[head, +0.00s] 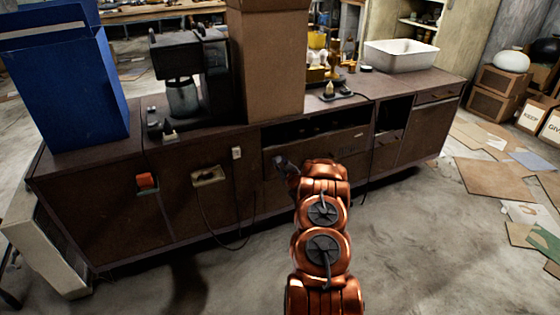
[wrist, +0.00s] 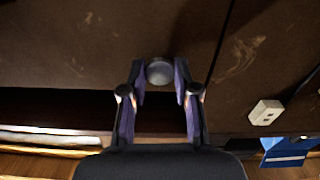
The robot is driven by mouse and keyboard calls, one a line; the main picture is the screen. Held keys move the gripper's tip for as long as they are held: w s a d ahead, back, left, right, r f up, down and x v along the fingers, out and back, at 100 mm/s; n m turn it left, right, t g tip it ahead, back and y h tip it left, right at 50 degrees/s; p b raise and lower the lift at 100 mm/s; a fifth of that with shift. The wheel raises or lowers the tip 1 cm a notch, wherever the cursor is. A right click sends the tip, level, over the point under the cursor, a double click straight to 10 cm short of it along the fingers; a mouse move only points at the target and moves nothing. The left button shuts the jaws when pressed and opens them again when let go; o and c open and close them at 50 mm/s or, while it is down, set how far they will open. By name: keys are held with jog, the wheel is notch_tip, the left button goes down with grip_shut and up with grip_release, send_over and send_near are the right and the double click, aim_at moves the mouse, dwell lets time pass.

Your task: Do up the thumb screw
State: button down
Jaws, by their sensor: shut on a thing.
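A round grey knob, the thumb screw (wrist: 159,72), sits on the brown cabinet front in the wrist view. My gripper (wrist: 160,78) has a purple-padded finger on each side of it and is shut on it. In the head view my gripper (head: 281,163) is at the cabinet front, below the tall cardboard box. The thumb screw cannot be made out there, and the copper arm covers part of the cabinet.
The brown cabinet (head: 112,188) has a dark open slot beside my gripper. A white switch box (wrist: 266,112) is to the right in the wrist view. A hanging cord and socket (head: 208,176) are left of my arm. A blue box (head: 68,85) and cardboard box (head: 272,65) stand on top.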

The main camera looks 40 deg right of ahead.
jog(key=shift+m, duration=0.9)
jog(key=c, duration=0.9)
grip_release()
jog(key=shift+o, duration=0.2)
jog(key=v, duration=1.2)
jog(key=shift+a, duration=0.1)
